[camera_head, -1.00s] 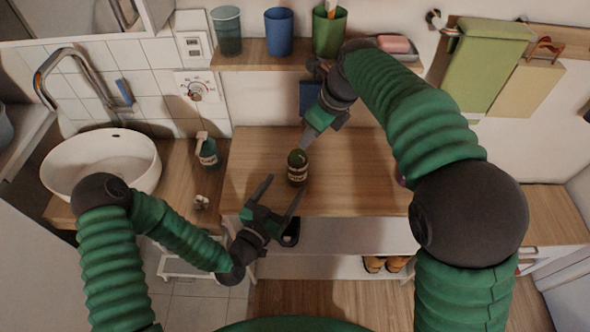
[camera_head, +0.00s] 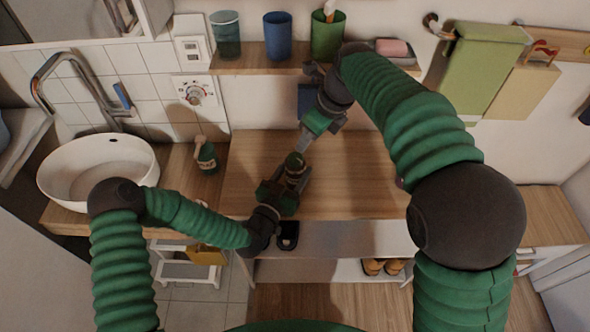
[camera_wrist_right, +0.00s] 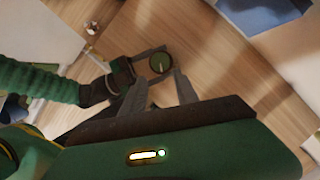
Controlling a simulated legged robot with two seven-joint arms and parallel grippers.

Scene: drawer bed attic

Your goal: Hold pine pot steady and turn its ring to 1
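The pine pot (camera_head: 296,165), a small dark green jar with a pale band, stands on the wooden counter. The right wrist view shows its round green top (camera_wrist_right: 163,66) with a short pale mark; I cannot read a number on the ring. My left gripper (camera_head: 296,172) has come in from the front left, with its fingers on either side of the pot. I cannot tell whether both fingers touch it. My right gripper (camera_head: 300,148) points down from behind the pot, just above it. In the right wrist view its two fingers (camera_wrist_right: 160,80) are apart with nothing between them.
A green bottle (camera_head: 207,157) stands on the counter to the left, near the white basin (camera_head: 98,170). Cups (camera_head: 278,36) stand on the shelf above. A dial (camera_head: 195,94) is on the tiled wall.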

